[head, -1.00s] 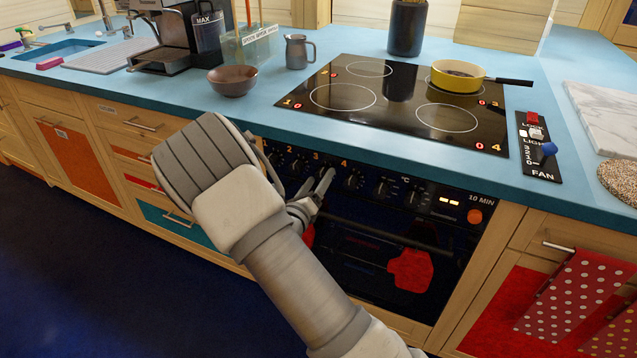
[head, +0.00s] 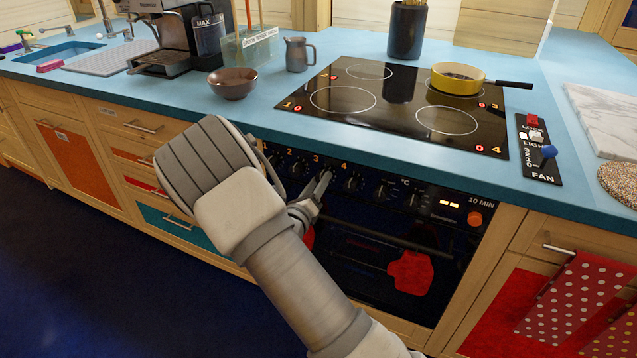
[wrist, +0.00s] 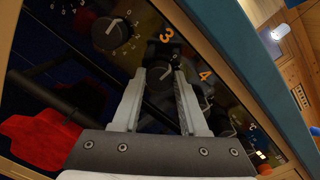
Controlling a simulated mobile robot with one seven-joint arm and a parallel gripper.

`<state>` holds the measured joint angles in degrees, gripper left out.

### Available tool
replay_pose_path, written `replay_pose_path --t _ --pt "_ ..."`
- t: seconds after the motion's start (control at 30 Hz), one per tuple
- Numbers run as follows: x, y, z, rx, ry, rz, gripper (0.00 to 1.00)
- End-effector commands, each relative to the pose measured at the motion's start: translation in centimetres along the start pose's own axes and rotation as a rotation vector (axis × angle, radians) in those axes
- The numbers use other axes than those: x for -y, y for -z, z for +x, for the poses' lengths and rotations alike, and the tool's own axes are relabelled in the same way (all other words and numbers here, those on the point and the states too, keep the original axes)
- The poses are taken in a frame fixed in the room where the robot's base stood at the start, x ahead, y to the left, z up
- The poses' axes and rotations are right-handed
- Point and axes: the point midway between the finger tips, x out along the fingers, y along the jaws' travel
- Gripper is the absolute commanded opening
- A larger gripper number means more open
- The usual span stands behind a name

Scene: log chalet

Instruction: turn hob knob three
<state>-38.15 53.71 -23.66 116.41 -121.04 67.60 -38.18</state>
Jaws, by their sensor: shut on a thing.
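Hob knob three (wrist: 160,73) is a dark round knob under the orange number 3 on the black oven front. In the wrist view it sits between my fingertips, and its white pointer line shows. My gripper (wrist: 163,84) is shut on it, with one finger on either side. In the head view my gripper (head: 322,183) reaches the knob row beside the number 4 knob (head: 352,184), and knob three is mostly hidden by the fingers. The hob (head: 400,107) shows a 0 at each zone number that I can read.
A yellow pan (head: 457,82) stands at the hob's back right, its handle pointing right. The oven handle (head: 385,235) with a red mitt (head: 410,272) lies below the knobs. Knob two (wrist: 108,34) is close beside my gripper. A brown bowl (head: 233,84) stands left of the hob.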

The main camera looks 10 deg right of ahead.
Motion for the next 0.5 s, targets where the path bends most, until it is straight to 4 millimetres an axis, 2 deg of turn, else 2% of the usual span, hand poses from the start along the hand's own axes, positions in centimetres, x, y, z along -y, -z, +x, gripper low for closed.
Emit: replay_pose_path --t 0.27,0.5 --pt "0.04 0.1 0.06 0.003 0.005 0.114 0.0" --pt "-0.02 0.15 0.03 0.011 0.011 0.315 0.0"
